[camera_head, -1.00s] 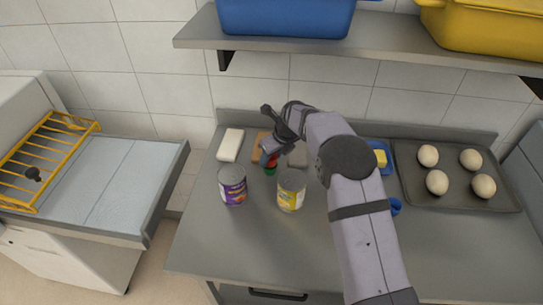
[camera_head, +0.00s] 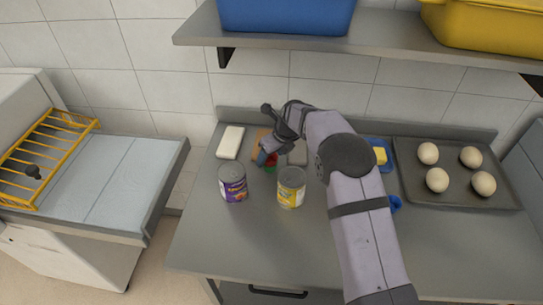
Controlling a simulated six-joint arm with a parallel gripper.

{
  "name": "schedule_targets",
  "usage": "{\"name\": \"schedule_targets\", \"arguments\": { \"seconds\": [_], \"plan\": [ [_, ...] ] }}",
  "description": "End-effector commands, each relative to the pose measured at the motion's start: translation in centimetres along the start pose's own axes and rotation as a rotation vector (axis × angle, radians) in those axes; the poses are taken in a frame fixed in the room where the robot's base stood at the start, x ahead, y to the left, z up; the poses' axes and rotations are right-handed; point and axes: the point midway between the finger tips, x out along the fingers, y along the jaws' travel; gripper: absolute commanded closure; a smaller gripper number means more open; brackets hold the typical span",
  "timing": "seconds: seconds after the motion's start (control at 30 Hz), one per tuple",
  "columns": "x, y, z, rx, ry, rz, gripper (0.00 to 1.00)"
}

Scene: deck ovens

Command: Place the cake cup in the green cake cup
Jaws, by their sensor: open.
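A small green cake cup (camera_head: 270,170) is on the counter behind the two cans. A red cake cup (camera_head: 271,161) shows directly above it in the picture, partly covered by my gripper; I cannot tell whether it sits inside the green one or behind it. My gripper (camera_head: 265,154) is open, with its fingertip area right by the red cup. A blue cup (camera_head: 396,203) is to the right of my arm, partly hidden by it.
A purple can (camera_head: 233,184) and a yellow can (camera_head: 291,188) stand in front of the cups. A white block (camera_head: 230,142) and a brown board (camera_head: 259,143) lie behind. A tray (camera_head: 450,204) with several buns is at right. The front counter is clear.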

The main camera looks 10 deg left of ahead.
Motion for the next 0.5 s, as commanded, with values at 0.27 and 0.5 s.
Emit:
{"name": "schedule_targets", "arguments": {
  "seconds": [0.27,0.5],
  "plan": [
    [-3.0,-0.1,0.4,-0.001,-0.004,-0.002,0.41],
    [-7.3,-0.1,0.3,-0.001,-0.003,-0.002,0.41]
  ]
}}
